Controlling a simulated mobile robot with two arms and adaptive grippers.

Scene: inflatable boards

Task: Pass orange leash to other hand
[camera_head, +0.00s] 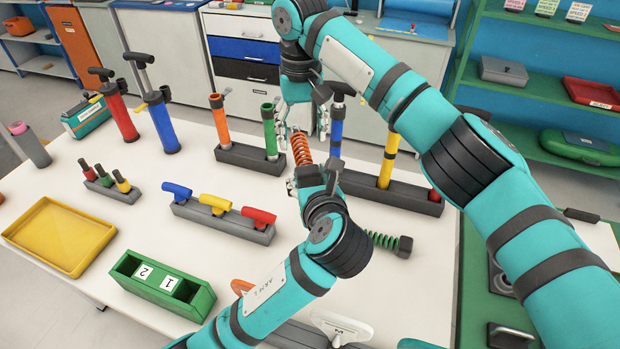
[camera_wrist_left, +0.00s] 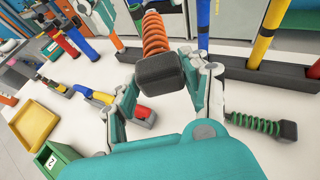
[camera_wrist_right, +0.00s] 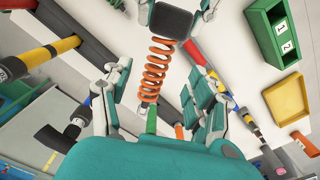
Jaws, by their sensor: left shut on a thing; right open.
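The orange leash is a coiled orange cord (camera_head: 301,148) with a dark block at one end. My left gripper (camera_head: 312,176) is shut on that dark block (camera_wrist_left: 158,68) and holds the leash above the table, coil pointing away from it. My right gripper (camera_head: 302,122) is open and faces the left one, at the far end of the coil. In the right wrist view the orange coil (camera_wrist_right: 155,70) runs between my open right fingers, with no clear contact. The left fingers grip the block from both sides in the left wrist view.
A green coil with a dark block (camera_head: 388,242) lies on the white table (camera_head: 130,215). Dark racks with coloured tubes (camera_head: 388,160) stand just behind and beside the grippers. A handle rack (camera_head: 222,222), yellow tray (camera_head: 60,236) and green bin (camera_head: 160,285) sit to the left.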

